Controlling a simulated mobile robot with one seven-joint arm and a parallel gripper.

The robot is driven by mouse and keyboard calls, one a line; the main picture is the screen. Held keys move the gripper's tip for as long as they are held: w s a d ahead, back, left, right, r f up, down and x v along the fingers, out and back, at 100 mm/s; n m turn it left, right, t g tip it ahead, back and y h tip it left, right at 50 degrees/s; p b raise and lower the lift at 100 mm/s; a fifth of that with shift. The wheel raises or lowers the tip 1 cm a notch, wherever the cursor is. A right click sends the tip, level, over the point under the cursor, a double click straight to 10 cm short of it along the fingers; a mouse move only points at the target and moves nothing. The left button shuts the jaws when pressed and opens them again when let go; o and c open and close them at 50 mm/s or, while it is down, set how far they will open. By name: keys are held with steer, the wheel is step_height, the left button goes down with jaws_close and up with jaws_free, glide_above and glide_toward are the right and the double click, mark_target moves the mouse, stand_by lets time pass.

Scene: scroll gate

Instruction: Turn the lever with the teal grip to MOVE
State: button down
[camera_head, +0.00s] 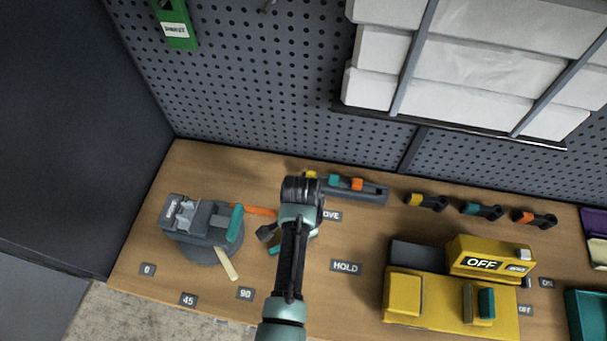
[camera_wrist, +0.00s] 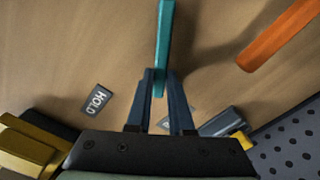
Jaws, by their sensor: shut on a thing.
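My gripper (camera_wrist: 160,88) is shut on a teal grip (camera_wrist: 163,45), a narrow bar that runs up from between the two fingers in the wrist view. In the head view my gripper (camera_head: 267,234) is mostly behind my own arm, and only a small teal piece (camera_head: 273,250) shows beside it. The lever's base and pivot are hidden. The MOVE label (camera_head: 331,216) is partly covered by my wrist. The HOLD label (camera_head: 346,267) lies to the right of my forearm; it also shows left of the fingers in the wrist view (camera_wrist: 97,100).
An orange bar (camera_head: 252,210) lies close by, left of my wrist. A grey vise-like fixture (camera_head: 195,220) with a teal part and cream lever stands at left. A yellow device (camera_head: 450,300) marked OFF stands at right. A rail (camera_head: 362,190) and loose handles (camera_head: 482,211) lie behind.

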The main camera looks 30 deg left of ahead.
steer(key=n, duration=0.1)
steer(key=w+a+n, duration=0.1)
steer(key=shift+a+n, duration=0.3)
steer(key=shift+n, duration=0.1)
steer(key=shift+w+a+n, duration=0.15)
steer(key=shift+a+n, duration=0.4)
steer(key=shift+n, duration=0.3)
steer(key=shift+w+a+n, duration=0.15)
steer(key=shift+a+n, duration=0.35)
steer(key=shift+n, duration=0.35)
steer(key=c, duration=0.8)
jaws_free()
step_height(320, 180, up, 13)
steer(key=b, duration=0.2)
